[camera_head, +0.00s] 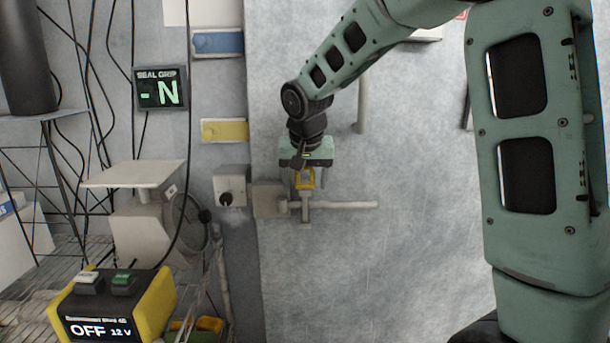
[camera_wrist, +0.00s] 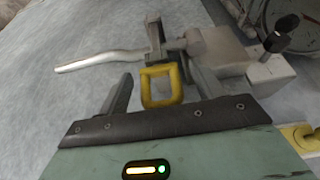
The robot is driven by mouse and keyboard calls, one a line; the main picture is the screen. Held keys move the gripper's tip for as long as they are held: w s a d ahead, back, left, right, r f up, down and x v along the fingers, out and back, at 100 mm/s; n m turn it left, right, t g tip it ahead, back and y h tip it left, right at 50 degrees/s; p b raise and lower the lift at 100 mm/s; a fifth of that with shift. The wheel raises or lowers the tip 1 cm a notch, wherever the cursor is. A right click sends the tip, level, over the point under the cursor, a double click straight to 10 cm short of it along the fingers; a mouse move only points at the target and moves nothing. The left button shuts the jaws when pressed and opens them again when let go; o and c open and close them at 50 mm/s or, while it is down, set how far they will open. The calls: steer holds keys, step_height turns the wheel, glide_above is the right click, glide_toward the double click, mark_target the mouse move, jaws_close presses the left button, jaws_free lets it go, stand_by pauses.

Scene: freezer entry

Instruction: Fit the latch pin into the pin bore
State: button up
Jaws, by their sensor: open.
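A yellow loop (camera_head: 305,179), which looks like the latch pin's handle, sits at the door latch just below my gripper (camera_head: 311,174). In the wrist view the yellow loop (camera_wrist: 147,87) stands between the two dark fingers of my open gripper (camera_wrist: 158,76), with a gap at least on the left side. A grey bracket (camera_wrist: 154,32) on the latch lies just beyond the loop. The pin's shank and the pin bore cannot be made out clearly, so I cannot tell whether the pin is in the bore.
The latch's pale lever (camera_head: 350,205) reaches right across the white door (camera_head: 410,250). A latch block (camera_head: 268,199) and a grey box with a black knob (camera_head: 231,187) are at its left. A display (camera_head: 160,88) reads "SEAL GRIP - N". A yellow-and-black unit (camera_head: 112,305) shows OFF.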

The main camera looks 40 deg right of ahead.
steer(key=b+v, duration=0.1)
steer(key=v, duration=1.6)
steer(key=shift+r+b, duration=0.25)
steer(key=shift+b, duration=0.05)
